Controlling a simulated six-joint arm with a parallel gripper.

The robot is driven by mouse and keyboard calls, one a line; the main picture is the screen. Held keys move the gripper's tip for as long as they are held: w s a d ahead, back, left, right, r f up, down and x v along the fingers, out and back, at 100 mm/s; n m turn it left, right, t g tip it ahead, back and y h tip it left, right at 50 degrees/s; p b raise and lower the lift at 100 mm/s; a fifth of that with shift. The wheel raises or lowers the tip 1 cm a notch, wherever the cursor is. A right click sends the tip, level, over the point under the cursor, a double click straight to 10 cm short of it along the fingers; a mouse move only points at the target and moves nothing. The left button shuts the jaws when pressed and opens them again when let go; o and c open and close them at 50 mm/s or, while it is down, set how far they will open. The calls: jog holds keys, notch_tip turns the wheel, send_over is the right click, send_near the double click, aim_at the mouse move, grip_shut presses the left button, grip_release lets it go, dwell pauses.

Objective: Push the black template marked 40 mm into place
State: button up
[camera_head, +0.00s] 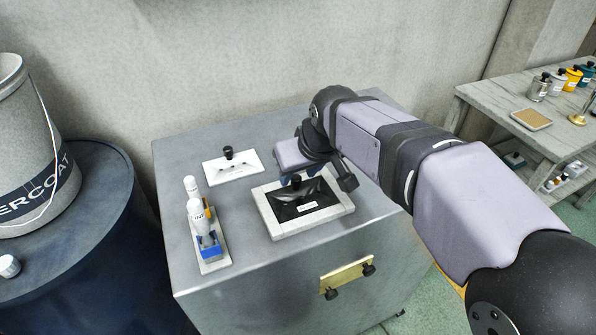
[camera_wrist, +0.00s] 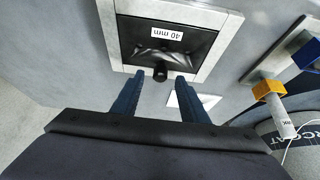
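The black template (camera_head: 288,211) lies within a pale rectangular frame (camera_head: 312,225) on top of the grey cabinet. Its white label reads 40 mm in the wrist view (camera_wrist: 168,33), and a black knob (camera_wrist: 160,73) stands on it. I cannot tell whether it sits fully down in the frame. My gripper (camera_wrist: 160,100) is open and empty, its two blue fingers apart and just short of the knob in the wrist view. In the head view my gripper (camera_head: 299,178) is low over the far side of the template, partly hiding it; contact cannot be told.
A white plate with a black knob (camera_head: 235,170) lies behind left. A tray (camera_head: 214,266) with white bottles and a blue holder stands left of the frame. A bucket (camera_head: 35,165) is on a blue drum at far left.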

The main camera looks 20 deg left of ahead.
jog(key=shift+p+v, duration=0.75)
jog(key=shift+v, duration=0.85)
jog(key=v, duration=0.7)
jog(key=shift+r+b, duration=0.15)
jog(key=shift+b, duration=0.25)
jog(key=d+f+m+g+h+p, duration=0.1)
jog(key=d+f+m+h+p, duration=0.1)
jog(key=d+f, duration=0.5)
jog(key=d+f+m+g+h+p, duration=0.1)
jog(key=d+f+m+p, duration=0.2)
jog(key=d, duration=0.8)
jog(key=s+d+f+m+g+h+p, duration=0.1)
jog(key=s+d+f+m, duration=0.3)
jog(key=s+d+f, duration=0.5)
jog(key=s+d+g, duration=0.1)
jog(key=s+d, duration=0.2)
jog(key=s, duration=0.1)
jog(key=shift+d, duration=0.25)
